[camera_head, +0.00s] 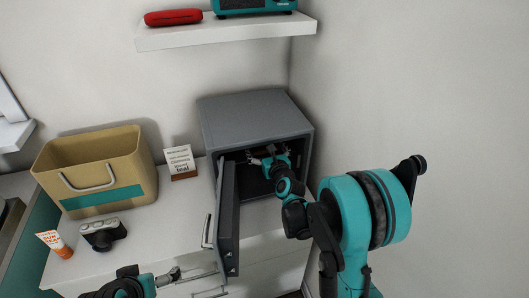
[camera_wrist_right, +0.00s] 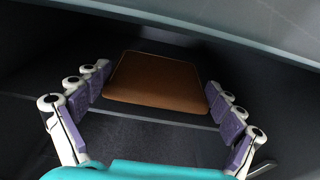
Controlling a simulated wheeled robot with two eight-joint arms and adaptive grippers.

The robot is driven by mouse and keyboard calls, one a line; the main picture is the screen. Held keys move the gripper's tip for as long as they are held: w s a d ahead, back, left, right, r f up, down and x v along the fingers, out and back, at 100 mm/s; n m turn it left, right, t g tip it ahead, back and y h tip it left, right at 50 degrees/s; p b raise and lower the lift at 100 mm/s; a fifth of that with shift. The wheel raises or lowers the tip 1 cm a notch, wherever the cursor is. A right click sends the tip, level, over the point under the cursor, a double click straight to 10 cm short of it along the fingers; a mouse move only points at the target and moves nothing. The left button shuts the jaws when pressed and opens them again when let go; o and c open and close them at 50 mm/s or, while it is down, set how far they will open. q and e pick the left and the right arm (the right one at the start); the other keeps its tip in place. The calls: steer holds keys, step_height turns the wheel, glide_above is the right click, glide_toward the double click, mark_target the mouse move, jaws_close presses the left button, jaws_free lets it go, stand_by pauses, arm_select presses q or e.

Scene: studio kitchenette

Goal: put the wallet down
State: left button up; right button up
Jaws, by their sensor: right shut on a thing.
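The brown wallet (camera_wrist_right: 158,82) lies flat between the fingers of my right gripper in the right wrist view, with a finger at each side edge. My right gripper (camera_head: 266,158) is shut on it and reaches inside the open grey safe (camera_head: 256,115) in the head view. The wallet is too small and dark to make out clearly in the head view. The safe's dark floor shows around the wallet; whether the wallet touches it I cannot tell. My left gripper (camera_head: 172,276) is at the bottom of the head view, away from the safe; its opening is unclear.
The safe door (camera_head: 229,220) stands open toward me, left of my right arm. A shelf (camera_head: 225,32) hangs above the safe.

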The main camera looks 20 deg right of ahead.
steer(key=shift+f, duration=0.15)
steer(key=shift+f, duration=0.15)
steer(key=o, duration=0.8)
steer(key=shift+o, duration=0.2)
